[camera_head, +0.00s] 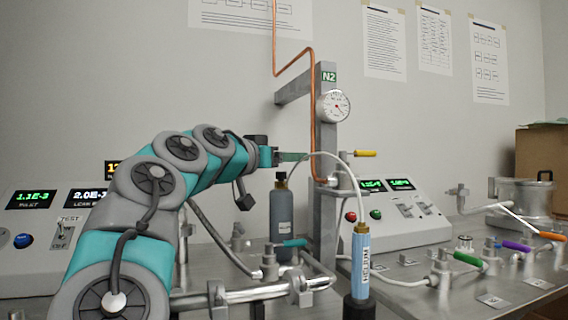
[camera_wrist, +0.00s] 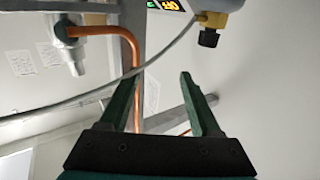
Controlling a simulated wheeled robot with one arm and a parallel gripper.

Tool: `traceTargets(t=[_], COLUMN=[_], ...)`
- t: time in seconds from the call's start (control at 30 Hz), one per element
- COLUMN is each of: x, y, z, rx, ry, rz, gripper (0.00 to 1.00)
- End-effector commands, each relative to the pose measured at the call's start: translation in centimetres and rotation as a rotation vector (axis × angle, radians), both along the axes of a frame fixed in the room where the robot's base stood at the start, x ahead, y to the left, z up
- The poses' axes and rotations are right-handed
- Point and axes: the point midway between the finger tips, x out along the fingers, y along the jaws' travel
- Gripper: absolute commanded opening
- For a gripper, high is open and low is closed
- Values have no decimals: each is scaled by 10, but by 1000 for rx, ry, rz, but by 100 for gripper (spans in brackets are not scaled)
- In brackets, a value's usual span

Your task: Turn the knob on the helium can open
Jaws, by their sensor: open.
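The helium can (camera_head: 361,262) is a slim light-blue cylinder labelled HELIUM, upright in a dark base at the front of the bench. A thin white hose arches from near its top. I cannot make out a knob on it in the head view. My gripper (camera_head: 293,157) is well above and left of the can, near the N2 post. In the wrist view my gripper (camera_wrist: 163,82) is open, with nothing between its fingers. A black knob on a brass fitting (camera_wrist: 208,38) shows at the wrist view's upper right; I cannot tell what it belongs to.
The grey N2 post (camera_head: 328,210) with a gauge (camera_head: 335,106) and copper pipe stands behind my gripper. A dark grey bottle (camera_head: 282,222) stands below it. A control panel (camera_head: 400,220), a metal pot (camera_head: 523,196) and several coloured-handle valves fill the right side. Metal pipes run along the front left.

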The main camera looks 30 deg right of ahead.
Motion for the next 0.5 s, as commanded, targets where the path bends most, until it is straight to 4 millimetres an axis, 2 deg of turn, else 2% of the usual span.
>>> traceTargets(t=[0.03, 0.3, 0.5], x=[-9, -52, -65], y=[7, 26, 31], z=[1, 5, 6], rx=[-2, 0, 1], ry=[-4, -3, -1], rz=[3, 2, 0], gripper=[64, 64, 64])
